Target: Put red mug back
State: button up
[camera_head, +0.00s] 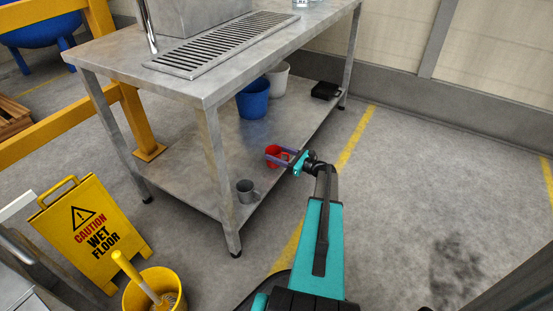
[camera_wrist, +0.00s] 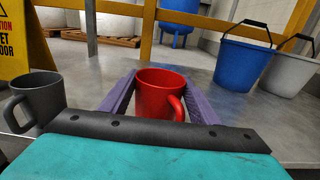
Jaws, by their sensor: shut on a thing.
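The red mug (camera_head: 273,155) is at the lower shelf (camera_head: 180,150) of the metal table, near its front edge. In the wrist view the red mug (camera_wrist: 158,92) stands upright between the two purple fingers, its handle toward the camera and right. My gripper (camera_head: 278,155) is shut on the red mug; it also shows in the wrist view (camera_wrist: 160,95). I cannot tell whether the mug's base touches the shelf. A grey mug (camera_head: 247,191) stands on the same shelf, left of my gripper; it also shows in the wrist view (camera_wrist: 36,98).
A blue bucket (camera_head: 253,98) and a white bucket (camera_head: 278,80) stand farther back on the shelf, with a black box (camera_head: 326,91) at its far end. Table legs (camera_head: 217,175) flank the shelf. A wet floor sign (camera_head: 92,232) and a yellow mop bucket (camera_head: 153,291) stand lower left.

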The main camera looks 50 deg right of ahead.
jog(key=shift+w+d+f, duration=0.1)
jog(key=shift+w+d, duration=0.2)
jog(key=shift+w+d+f+b, duration=0.1)
jog(key=shift+f+b, duration=0.45)
jog(key=shift+f, duration=0.1)
jog(key=shift+w+d+f+b, duration=0.1)
jog(key=shift+f+b, duration=0.4)
jog(key=shift+f, duration=0.55)
jog(key=shift+f, duration=0.2)
jog(key=o, duration=1.2)
jog(key=shift+r, duration=0.15)
